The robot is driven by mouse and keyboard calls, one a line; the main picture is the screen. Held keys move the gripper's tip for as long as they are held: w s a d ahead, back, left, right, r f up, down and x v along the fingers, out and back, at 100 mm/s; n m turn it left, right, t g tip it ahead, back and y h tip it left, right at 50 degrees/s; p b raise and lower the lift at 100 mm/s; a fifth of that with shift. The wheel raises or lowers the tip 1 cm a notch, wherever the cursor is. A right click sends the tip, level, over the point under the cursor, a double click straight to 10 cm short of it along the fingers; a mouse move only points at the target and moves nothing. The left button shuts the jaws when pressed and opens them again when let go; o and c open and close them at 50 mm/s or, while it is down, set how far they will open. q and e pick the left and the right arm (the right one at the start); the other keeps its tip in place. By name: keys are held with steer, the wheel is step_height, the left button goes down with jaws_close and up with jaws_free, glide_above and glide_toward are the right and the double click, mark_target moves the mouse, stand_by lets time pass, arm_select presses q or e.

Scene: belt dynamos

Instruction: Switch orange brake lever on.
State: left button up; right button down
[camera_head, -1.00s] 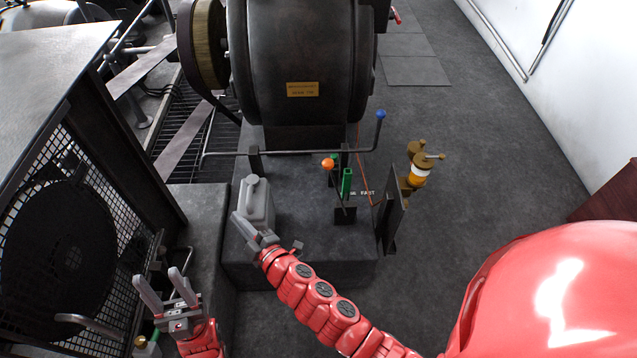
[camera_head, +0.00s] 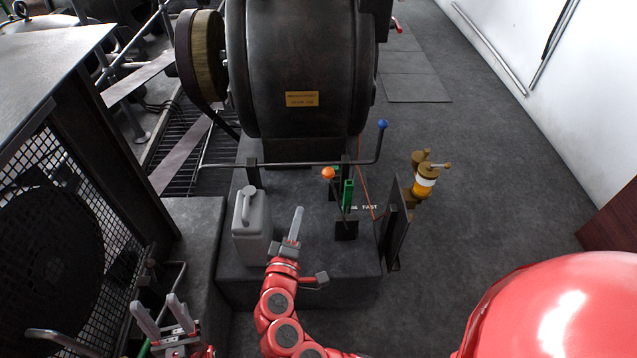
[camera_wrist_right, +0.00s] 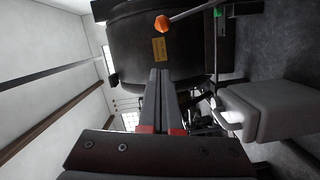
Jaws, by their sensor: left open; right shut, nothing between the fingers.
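The orange brake lever has a round orange knob (camera_head: 328,173) on a thin dark rod beside a green bracket (camera_head: 348,193), in the middle of the head view. In the right wrist view the orange knob (camera_wrist_right: 162,23) shows at the top, beyond the fingertips. My right gripper (camera_head: 297,212) is shut and empty. It points up and away, to the lower left of the orange knob and apart from it. My left gripper (camera_head: 162,312) is open and empty at the lower left, far from the lever.
A grey jerrycan (camera_head: 252,225) stands on the dark plinth just left of my right gripper. A blue-knobbed lever (camera_head: 382,125) rises behind the orange one. A dark panel (camera_head: 398,230) and a brass oiler (camera_head: 424,180) stand to the right. A large dark dynamo (camera_head: 300,60) is behind.

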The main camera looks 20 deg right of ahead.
steer(key=s+d+p+x, duration=0.1)
steer(key=d+x, duration=0.1)
steer(key=x, duration=1)
steer(key=shift+w+d+f, duration=0.2)
steer(key=shift+d+f, duration=0.15)
steer(key=shift+d, duration=0.05)
steer(key=s+d+m+p, duration=0.2)
steer(key=d+m, duration=0.1)
steer(key=d, duration=0.5)
steer(key=s+d+m+y+p, duration=0.1)
steer(key=s+d+m+p, duration=0.1)
steer(key=d, duration=0.7)
steer(key=shift+s+r+m+g+y, duration=0.25)
steer(key=shift+s+m+g+y, duration=0.05)
steer(key=shift+s+m, duration=0.2)
steer(key=shift+r+p, duration=0.1)
steer(key=shift+p, duration=0.2)
